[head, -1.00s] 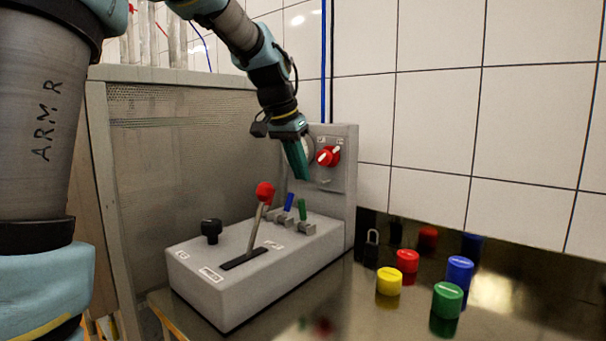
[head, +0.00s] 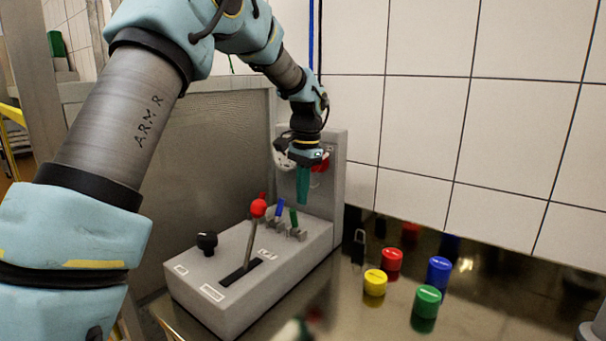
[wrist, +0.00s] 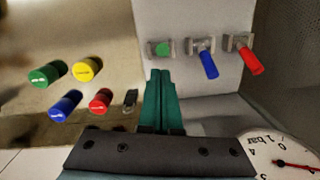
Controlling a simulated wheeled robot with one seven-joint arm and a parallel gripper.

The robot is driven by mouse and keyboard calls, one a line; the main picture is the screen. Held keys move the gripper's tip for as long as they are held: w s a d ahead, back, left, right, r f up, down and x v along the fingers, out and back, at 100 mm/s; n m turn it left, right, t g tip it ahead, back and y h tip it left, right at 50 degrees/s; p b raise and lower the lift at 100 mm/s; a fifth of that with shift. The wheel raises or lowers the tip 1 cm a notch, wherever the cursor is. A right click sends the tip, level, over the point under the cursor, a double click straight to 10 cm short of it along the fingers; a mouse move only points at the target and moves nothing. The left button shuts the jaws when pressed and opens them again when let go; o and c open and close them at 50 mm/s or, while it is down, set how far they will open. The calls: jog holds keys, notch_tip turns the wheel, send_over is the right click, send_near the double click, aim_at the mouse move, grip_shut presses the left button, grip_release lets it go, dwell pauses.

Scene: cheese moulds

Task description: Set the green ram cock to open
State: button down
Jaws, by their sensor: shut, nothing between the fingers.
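The green ram cock (head: 294,218) is a small green-handled lever on the top of a grey control box (head: 215,290), in a row with a blue cock (head: 274,213) and a red cock (head: 262,196). In the wrist view the green cock (wrist: 161,49) shows nearly end-on, while the blue (wrist: 209,64) and red (wrist: 249,61) handles lie slanted. My gripper (head: 302,200) points down with its green fingers shut and empty. Its tips (wrist: 160,75) are close to the green handle; I cannot tell whether they touch it.
A red-knobbed lever (head: 258,208) and a black knob (head: 207,242) stand on the box's front part. A panel with a gauge (wrist: 280,160) and a red switch (head: 320,165) rises behind. Yellow (head: 375,282), red, blue and green caps and a padlock (head: 358,246) lie to the right.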

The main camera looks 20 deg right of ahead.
aim_at(299, 233)
jog(key=shift+a+f+p, duration=0.1)
jog(key=shift+f+p, duration=0.2)
jog(key=shift+f, duration=1.2)
jog(key=b, duration=0.1)
jog(key=h+b, duration=0.1)
jog(key=b, duration=0.1)
jog(key=shift+s+a+f+t, duration=0.15)
jog(key=shift+a+t, duration=0.15)
jog(key=shift+a, duration=0.1)
jog(key=shift+s+a+r, duration=0.2)
jog(key=shift+s+a, duration=0.15)
jog(key=shift+a, duration=0.25)
